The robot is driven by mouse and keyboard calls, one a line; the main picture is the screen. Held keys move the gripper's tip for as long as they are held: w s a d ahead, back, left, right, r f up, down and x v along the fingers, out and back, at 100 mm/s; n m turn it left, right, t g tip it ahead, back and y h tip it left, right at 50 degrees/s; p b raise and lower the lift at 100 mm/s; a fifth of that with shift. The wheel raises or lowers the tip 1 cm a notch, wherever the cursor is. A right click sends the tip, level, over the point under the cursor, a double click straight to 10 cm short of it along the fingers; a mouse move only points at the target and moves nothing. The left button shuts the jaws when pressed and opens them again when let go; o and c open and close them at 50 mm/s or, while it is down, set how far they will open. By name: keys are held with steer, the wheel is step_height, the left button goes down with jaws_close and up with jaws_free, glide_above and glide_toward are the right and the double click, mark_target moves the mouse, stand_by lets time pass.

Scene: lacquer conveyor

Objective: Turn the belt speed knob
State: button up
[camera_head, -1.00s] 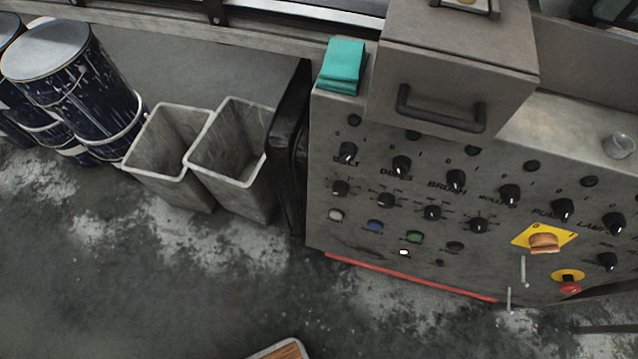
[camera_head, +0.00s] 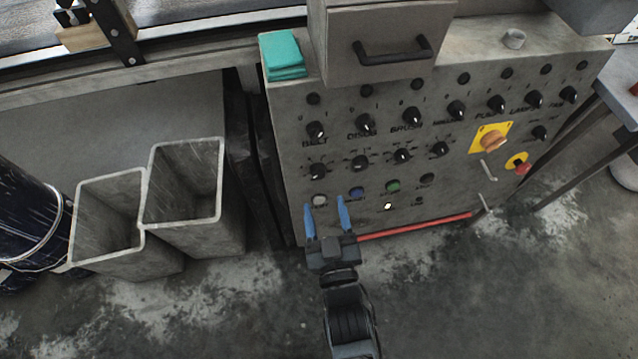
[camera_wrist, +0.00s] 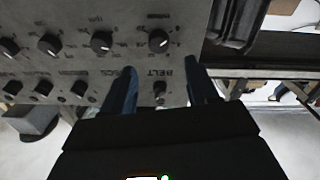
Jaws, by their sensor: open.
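The control panel (camera_head: 290,120) has a column marked BELT at its left end. A black selector (camera_head: 315,129) sits just above the BELT label and a round black knob (camera_head: 316,170) below it, likely the speed knob. In the wrist view the picture is upside down: the round knob (camera_wrist: 158,40) with a white pointer shows above the BELT label, and the selector (camera_wrist: 160,88) below it. My gripper (camera_head: 327,207) is open and empty, its blue fingers pointing up towards the panel's lower left. The fingers (camera_wrist: 163,72) stand either side of the BELT column in the wrist view.
Several other knobs and coloured buttons are close to the right. A yellow-plated switch (camera_head: 490,140) and a red emergency button (camera_head: 522,168) are farther right. A handled box (camera_head: 375,25) and teal cloth (camera_head: 282,55) top the panel. Grey bins (camera_head: 190,185) stand left.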

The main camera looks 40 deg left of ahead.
mark_target(319, 173)
steer(key=x, duration=0.7)
steer(key=shift+w, duration=0.1)
steer(key=shift+c, duration=0.3)
steer(key=c, duration=1)
steer(key=shift+o, duration=0.2)
